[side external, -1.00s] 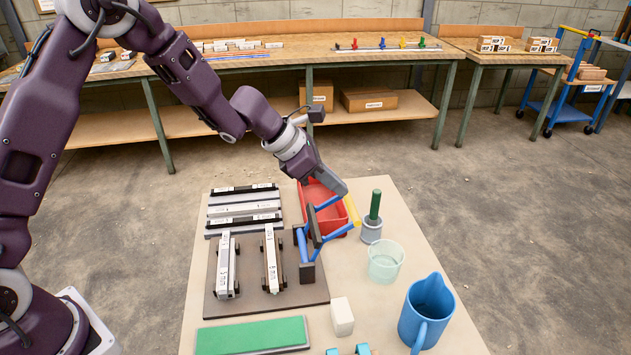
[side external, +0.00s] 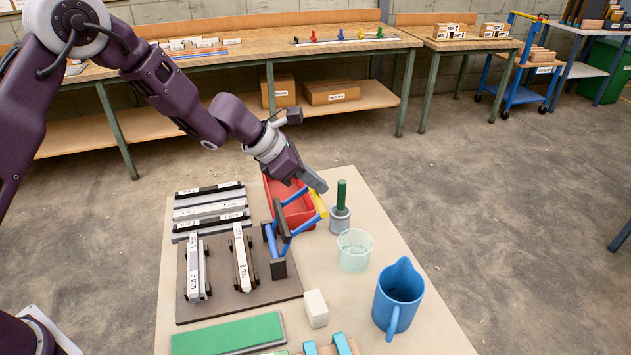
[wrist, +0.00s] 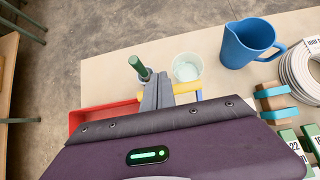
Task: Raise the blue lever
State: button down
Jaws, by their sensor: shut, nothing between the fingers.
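The blue lever (side external: 305,226) is a set of blue bars on a dark upright frame (side external: 279,240). It carries a yellow bar (side external: 318,203) at its outer end, which slants to the right at the top. My gripper (side external: 319,186) is shut and empty, pointing down to the right, with its tips right at the top of the yellow bar. In the wrist view the shut fingers (wrist: 157,92) cross in front of the yellow bar (wrist: 186,87), which shows on both sides of them. I cannot tell whether they touch it. Most of the lever is hidden there.
A red tray (side external: 296,212) lies behind the lever. A green-handled tool in a grey cup (side external: 340,218), a clear beaker (side external: 355,250) and a blue jug (side external: 398,297) stand to the right. A white block (side external: 316,308) and a green mat (side external: 228,335) lie in front.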

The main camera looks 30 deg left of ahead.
notch_tip(320, 180, up, 13)
jog(key=shift+s+a, duration=0.3)
jog(key=shift+r, duration=0.1)
dwell(0.4)
jog(key=s+a+r+m, duration=0.1)
jog(key=s+r+m, duration=0.25)
jog(key=s, duration=0.25)
jog(key=s+a+r+m+y, duration=0.1)
jog(key=s+r+m, duration=0.1)
jog(key=s+m, duration=0.35)
jog(key=s+a+r+m, duration=0.1)
jog(key=s+r+m, duration=0.2)
jog(key=s, duration=0.3)
jog(key=s+a+f+m+y, duration=0.2)
jog(key=s+a+m, duration=0.2)
jog(key=s+m, duration=0.3)
jog(key=s+a+f+m+y, duration=0.2)
jog(key=s+a+m, duration=0.2)
jog(key=s+m, duration=0.4)
jog(key=s, duration=0.6)
jog(key=shift+a+f+y, duration=0.3)
jog(key=shift+f+y, duration=0.05)
jog(key=shift+y, duration=0.05)
